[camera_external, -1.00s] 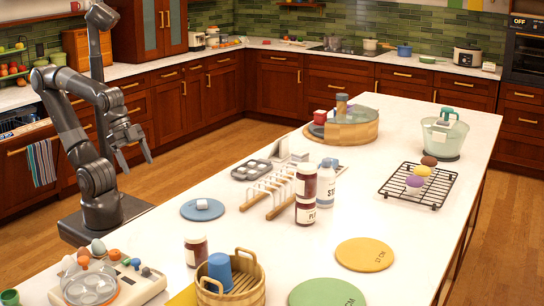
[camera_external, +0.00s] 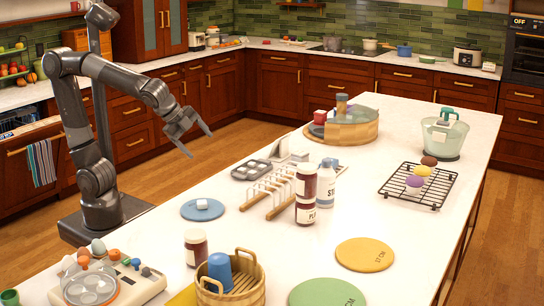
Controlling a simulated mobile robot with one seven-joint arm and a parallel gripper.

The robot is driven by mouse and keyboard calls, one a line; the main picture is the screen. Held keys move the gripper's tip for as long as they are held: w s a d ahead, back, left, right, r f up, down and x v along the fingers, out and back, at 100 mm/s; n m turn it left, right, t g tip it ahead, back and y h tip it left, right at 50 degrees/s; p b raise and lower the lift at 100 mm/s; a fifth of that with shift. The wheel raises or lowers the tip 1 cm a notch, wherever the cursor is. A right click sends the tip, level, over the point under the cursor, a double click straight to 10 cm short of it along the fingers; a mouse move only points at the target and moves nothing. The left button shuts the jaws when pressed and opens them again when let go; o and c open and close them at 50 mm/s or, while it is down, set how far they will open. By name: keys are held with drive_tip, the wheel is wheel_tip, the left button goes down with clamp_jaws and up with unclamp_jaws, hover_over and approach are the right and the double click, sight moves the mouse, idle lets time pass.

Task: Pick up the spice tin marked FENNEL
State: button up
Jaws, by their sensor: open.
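No label reading FENNEL is legible in this view. A round wooden tray (camera_external: 352,133) at the far end of the island has a clear curved cover. In it stand a brown container with a grey-blue top (camera_external: 341,104) and a small red item (camera_external: 320,117); their markings are too small to read. My gripper (camera_external: 201,146) is open and empty, in the air beyond the left edge of the island, well to the left of the tray. Its fingers point down and to the right.
On the white island (camera_external: 400,120), a toast rack (camera_external: 270,190), stacked dark jars (camera_external: 306,195) and a white bottle (camera_external: 326,185) stand between the near end and the tray. A wire rack (camera_external: 420,185) and glass bowl (camera_external: 444,135) are at right.

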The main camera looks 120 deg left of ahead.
drive_tip(key=w+a+m+g+y, duration=0.1)
drive_tip(key=w+a+m+y, duration=0.15)
drive_tip(key=a, duration=0.55)
drive_tip(key=w+a+m+y, duration=0.1)
drive_tip(key=w+a, duration=0.3)
drive_tip(key=a, duration=0.4)
drive_tip(key=m+g+y, duration=0.2)
drive_tip(key=m+y, duration=0.2)
drive_tip(key=m, duration=0.8)
hover_over(299, 153)
drive_tip(key=d, duration=0.3)
wheel_tip(299, 153, down, 12)
drive_tip(key=shift+m, duration=0.25)
drive_tip(key=f, duration=0.5)
drive_tip(key=shift+a+f, duration=0.1)
drive_tip(key=shift+a, duration=0.2)
drive_tip(key=shift+f, duration=0.55)
drive_tip(key=x, duration=0.4)
drive_tip(key=shift+d+f, duration=0.1)
drive_tip(key=shift+f, duration=0.3)
drive_tip(key=shift+a+f, duration=0.2)
drive_tip(key=shift+a, duration=0.4)
drive_tip(key=shift+c, duration=0.2)
